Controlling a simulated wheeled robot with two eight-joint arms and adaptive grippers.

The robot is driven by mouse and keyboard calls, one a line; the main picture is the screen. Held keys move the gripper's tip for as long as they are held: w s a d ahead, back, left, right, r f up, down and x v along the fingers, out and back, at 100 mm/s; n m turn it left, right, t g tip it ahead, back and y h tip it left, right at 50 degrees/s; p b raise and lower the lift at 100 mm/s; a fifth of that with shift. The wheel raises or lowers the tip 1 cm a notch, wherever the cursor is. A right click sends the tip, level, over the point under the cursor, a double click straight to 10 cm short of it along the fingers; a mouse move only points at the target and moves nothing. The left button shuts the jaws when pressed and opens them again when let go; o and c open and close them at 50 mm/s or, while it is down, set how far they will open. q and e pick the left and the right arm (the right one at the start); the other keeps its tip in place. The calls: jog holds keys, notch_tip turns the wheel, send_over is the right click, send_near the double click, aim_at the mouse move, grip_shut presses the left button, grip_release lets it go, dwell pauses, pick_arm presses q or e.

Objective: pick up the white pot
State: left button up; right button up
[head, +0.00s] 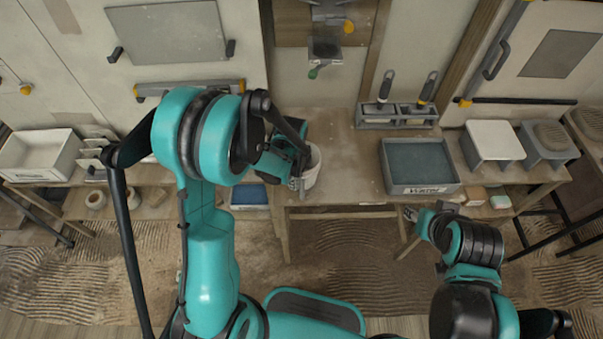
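The white pot (314,170) is near the front left edge of the middle table, partly hidden behind my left gripper. My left gripper (301,182) is right at the pot's left side, and one grey finger shows in front of the pot. The other finger is hidden, so I cannot tell whether it grips the pot. I also cannot tell whether the pot rests on the table. My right gripper (408,214) is low at the right, by the table's front edge and away from the pot; its fingers are too small to read.
The wooden table (345,165) has clear room right of the pot. A grey water tub (419,189) stands further right, with a tool rack (397,122) behind it. A white box (40,152) sits on the left bench. A white stand (492,143) is at the right.

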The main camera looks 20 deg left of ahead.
pick_arm(q)
jog(key=shift+c, duration=0.2)
grip_shut()
